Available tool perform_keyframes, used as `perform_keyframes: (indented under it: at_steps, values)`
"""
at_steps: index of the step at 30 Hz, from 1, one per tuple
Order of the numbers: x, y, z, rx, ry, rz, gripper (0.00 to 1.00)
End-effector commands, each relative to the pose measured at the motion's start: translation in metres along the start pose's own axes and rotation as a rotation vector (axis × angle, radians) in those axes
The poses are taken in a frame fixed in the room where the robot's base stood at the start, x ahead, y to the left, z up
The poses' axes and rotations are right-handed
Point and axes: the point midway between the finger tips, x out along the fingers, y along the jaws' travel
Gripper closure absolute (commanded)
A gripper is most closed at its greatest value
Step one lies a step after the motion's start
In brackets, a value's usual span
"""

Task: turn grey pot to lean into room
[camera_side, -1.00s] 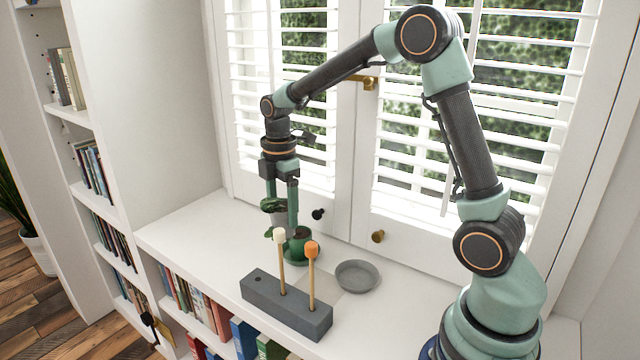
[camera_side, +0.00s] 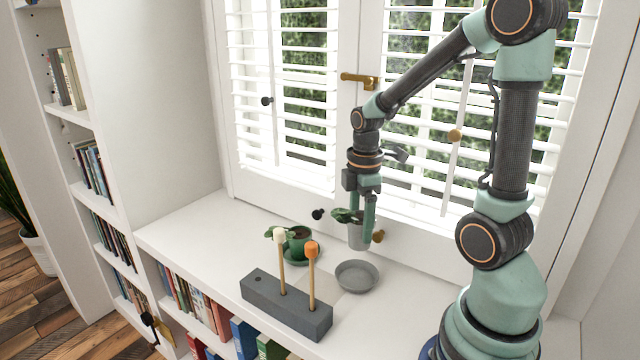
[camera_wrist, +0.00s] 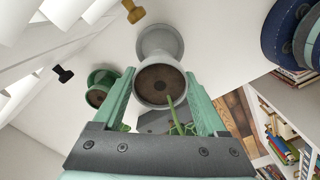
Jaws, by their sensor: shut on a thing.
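The grey pot (camera_side: 357,237) is held upright between the fingers of my gripper (camera_side: 366,222), near the grey saucer (camera_side: 357,277). It looks raised above the sill. In the side view its leaves (camera_side: 344,215) reach out to the left. In the wrist view I look down on the pot's brown soil (camera_wrist: 160,85), with a green stem (camera_wrist: 175,115) bending toward the bottom of the picture. The saucer's rim (camera_wrist: 160,38) shows beyond the pot. Whether the pot is directly over the saucer I cannot tell.
A green pot (camera_side: 299,241) with its plant stands on the sill left of the saucer. A dark grey block (camera_side: 285,305) with two upright sticks, white-tipped and orange-tipped, stands at the front edge. Shuttered windows with a brass handle (camera_side: 360,79) line the back.

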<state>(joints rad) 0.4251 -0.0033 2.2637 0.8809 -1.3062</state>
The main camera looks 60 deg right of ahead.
Motion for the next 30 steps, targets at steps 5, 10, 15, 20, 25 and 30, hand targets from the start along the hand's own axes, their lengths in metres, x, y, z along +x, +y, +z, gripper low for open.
perform_keyframes:
  at_steps: [5,10,15,20,25,30]
  values:
    - [0.027,-0.001,0.000,-0.002,-0.001,-0.005,1.00]
    - [0.048,-0.001,0.000,-0.002,-0.001,-0.004,1.00]
    - [0.061,0.000,0.000,-0.002,0.000,-0.001,1.00]
    - [0.068,0.000,-0.001,-0.002,0.000,0.000,1.00]
    - [0.078,0.000,0.000,-0.002,0.000,-0.001,1.00]
    - [0.087,0.000,-0.001,-0.002,0.000,0.000,1.00]
